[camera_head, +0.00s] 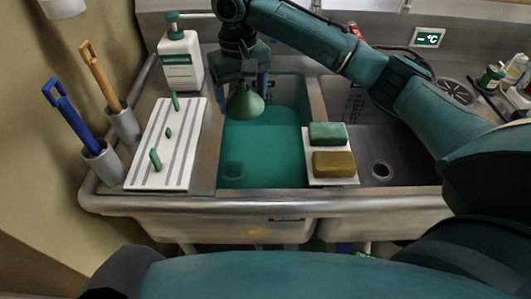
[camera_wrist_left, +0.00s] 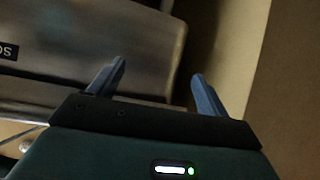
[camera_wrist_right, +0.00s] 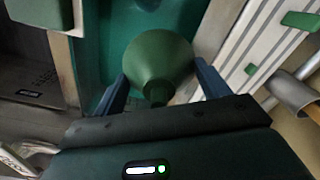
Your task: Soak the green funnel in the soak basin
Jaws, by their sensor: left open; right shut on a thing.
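The green funnel (camera_head: 245,103) hangs from my right gripper (camera_head: 246,82), over the back part of the soak basin. In the right wrist view the funnel (camera_wrist_right: 158,60) has its wide part away from me and its narrow end between the fingers of my right gripper (camera_wrist_right: 160,88), which is shut on it. The soak basin (camera_head: 262,150) is the left sink bowl, filled with green liquid. The funnel seems to be above the liquid; the exact gap cannot be told. My left gripper (camera_wrist_left: 155,85) is open and empty in the left wrist view, by the steel sink front.
A white ribbed rack (camera_head: 150,172) with small green pieces lies left of the basin. A soap bottle (camera_head: 180,62) stands behind it. Brushes stand in metal cups (camera_head: 101,163) at the far left. A green sponge (camera_head: 328,133) and a brown sponge (camera_head: 334,163) sit right of the basin.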

